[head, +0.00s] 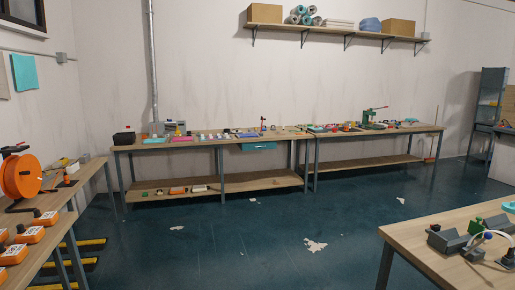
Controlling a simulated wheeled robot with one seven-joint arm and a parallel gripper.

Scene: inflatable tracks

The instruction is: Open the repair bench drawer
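The long wooden repair bench (210,142) stands against the back wall, across the room from me. A small teal drawer front (258,146) hangs under its top, a little right of the picture's middle. It looks shut, but it is too far off to tell for sure, and no handle can be made out. My gripper is not in view.
A side bench (85,178) with an orange reel (22,177) stands at left. Another bench (415,240) with grey parts stands at front right. A wall shelf (340,34) hangs above.

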